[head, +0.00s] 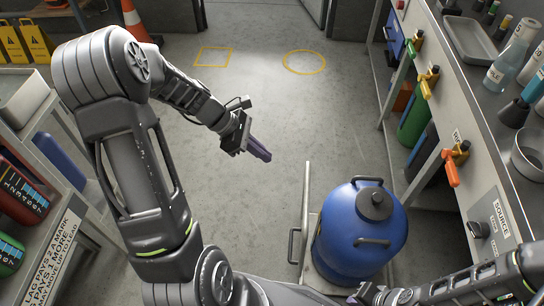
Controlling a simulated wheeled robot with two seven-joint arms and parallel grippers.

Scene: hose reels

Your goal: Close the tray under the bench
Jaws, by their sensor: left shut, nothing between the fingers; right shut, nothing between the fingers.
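A pulled-out tray (307,222) extends from under the bench (490,150) on the right, with a thin raised front edge and a dark handle (293,246) on its left side. A blue tank (345,240) with a dark cap and side handles stands upright on it and hides most of its floor. My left gripper (262,152) is shut and empty above the open floor, up and left of the tray, apart from it. My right gripper (358,296) is low at the bottom edge by the tank's near side, shut; whether it touches anything cannot be told.
Under the bench stand green and dark cylinders (413,118) with colored valves; an orange valve handle (451,170) sticks out. A shelf cart (75,215) stands at left. A traffic cone (135,22) and yellow signs (28,42) are behind. The middle floor is clear.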

